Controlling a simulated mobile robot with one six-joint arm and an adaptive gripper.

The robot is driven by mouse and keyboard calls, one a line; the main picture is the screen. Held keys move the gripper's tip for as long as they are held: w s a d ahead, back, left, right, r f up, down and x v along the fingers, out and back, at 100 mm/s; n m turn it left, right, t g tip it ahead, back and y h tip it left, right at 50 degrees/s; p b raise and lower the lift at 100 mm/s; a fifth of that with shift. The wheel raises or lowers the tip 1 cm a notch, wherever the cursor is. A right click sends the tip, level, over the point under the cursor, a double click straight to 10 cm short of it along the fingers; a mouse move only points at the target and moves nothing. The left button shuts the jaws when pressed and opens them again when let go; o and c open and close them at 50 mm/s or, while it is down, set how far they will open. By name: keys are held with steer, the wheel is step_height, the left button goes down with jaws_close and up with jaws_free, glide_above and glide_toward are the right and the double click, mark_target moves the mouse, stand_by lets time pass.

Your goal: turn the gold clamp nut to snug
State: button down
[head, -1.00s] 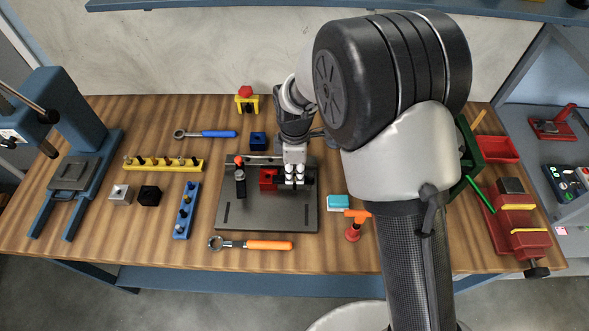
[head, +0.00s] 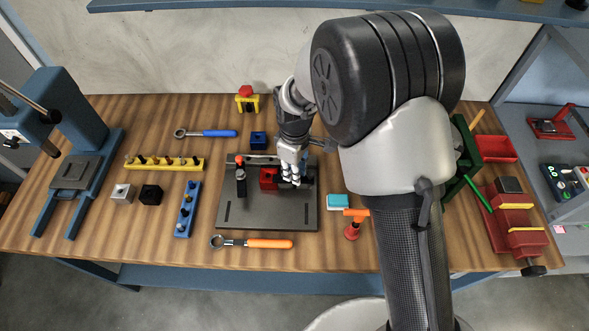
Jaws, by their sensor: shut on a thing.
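My gripper (head: 289,180) points down at the right part of the dark grey fixture plate (head: 250,212), just right of a red block (head: 268,179). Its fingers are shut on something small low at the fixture. The gold clamp nut itself does not show; the fingers and wrist cover that spot, where it appears to be held. A black upright clamp with a red tip (head: 240,175) stands at the plate's left side.
An orange-handled ratchet wrench (head: 258,243) lies along the plate's front edge. A blue block (head: 258,140) and blue-handled wrench (head: 215,133) lie behind. A cyan-topped block (head: 337,201) and orange T-handle tool (head: 353,225) stand right. My arm hides part of the bench.

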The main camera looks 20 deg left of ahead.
steer(key=c, duration=1.5)
jaws_free()
steer(key=shift+o, duration=0.2)
step_height(320, 180, up, 12)
